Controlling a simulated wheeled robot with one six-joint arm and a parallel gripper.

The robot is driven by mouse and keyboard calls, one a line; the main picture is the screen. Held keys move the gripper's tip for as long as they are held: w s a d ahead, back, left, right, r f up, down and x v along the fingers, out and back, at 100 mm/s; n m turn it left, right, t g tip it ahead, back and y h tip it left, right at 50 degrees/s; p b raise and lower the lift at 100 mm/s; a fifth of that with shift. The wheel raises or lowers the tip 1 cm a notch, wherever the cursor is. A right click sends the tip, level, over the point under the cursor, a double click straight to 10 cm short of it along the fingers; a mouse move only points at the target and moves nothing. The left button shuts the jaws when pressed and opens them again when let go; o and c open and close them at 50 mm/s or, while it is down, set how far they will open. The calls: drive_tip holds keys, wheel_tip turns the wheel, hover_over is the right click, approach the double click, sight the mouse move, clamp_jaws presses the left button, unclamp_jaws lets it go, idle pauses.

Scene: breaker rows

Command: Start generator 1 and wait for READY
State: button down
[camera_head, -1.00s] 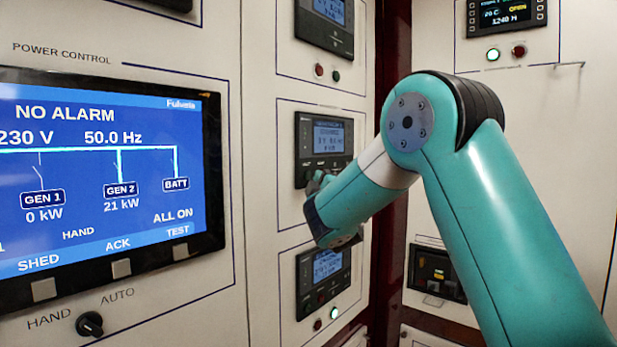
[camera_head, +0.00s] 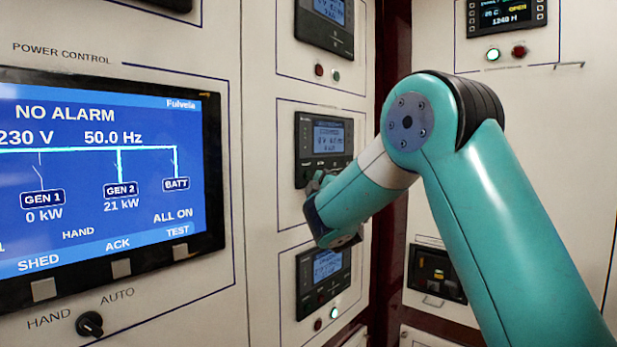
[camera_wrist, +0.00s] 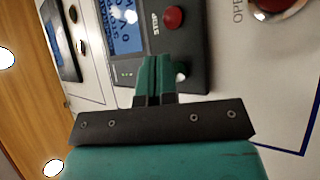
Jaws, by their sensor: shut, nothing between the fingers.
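The middle generator controller (camera_head: 323,140) is a dark module with a small blue screen, set in the white panel. I cannot tell from its label which generator it serves. My gripper (camera_head: 316,182) is shut and empty at its lower edge. In the wrist view, my gripper (camera_wrist: 158,60) has its fingertips over the controller (camera_wrist: 193,50), next to a pale button (camera_wrist: 181,73) that they partly hide. A red button (camera_wrist: 173,18) beside the word STOP is uncovered. The big power display (camera_head: 100,165) reads NO ALARM, GEN 1 0 kW and GEN 2 21 kW.
Similar controllers sit above (camera_head: 325,22) and below (camera_head: 324,280) the middle one. A HAND/AUTO knob (camera_head: 90,324) is at lower left.

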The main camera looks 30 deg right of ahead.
drive_tip(key=shift+w, duration=0.1)
drive_tip(key=shift+w+a, duration=0.2)
drive_tip(key=shift+w, duration=0.1)
drive_tip(key=shift+w+a, duration=0.1)
drive_tip(key=shift+w, duration=0.3)
idle(0.8)
drive_tip(key=shift+s, duration=0.1)
drive_tip(key=shift+s+d, duration=0.25)
drive_tip(key=shift+s, duration=0.45)
drive_tip(key=shift+s+d+b, duration=0.15)
drive_tip(key=shift+s+d, duration=0.15)
drive_tip(key=shift+s, duration=0.5)
drive_tip(key=shift+s+d+b, duration=0.2)
drive_tip(key=shift+s+d, duration=0.1)
drive_tip(key=shift+s, duration=0.45)
drive_tip(key=shift+s+d+b, duration=0.15)
drive_tip(key=shift+s+d, duration=0.15)
drive_tip(key=shift+s, duration=0.5)
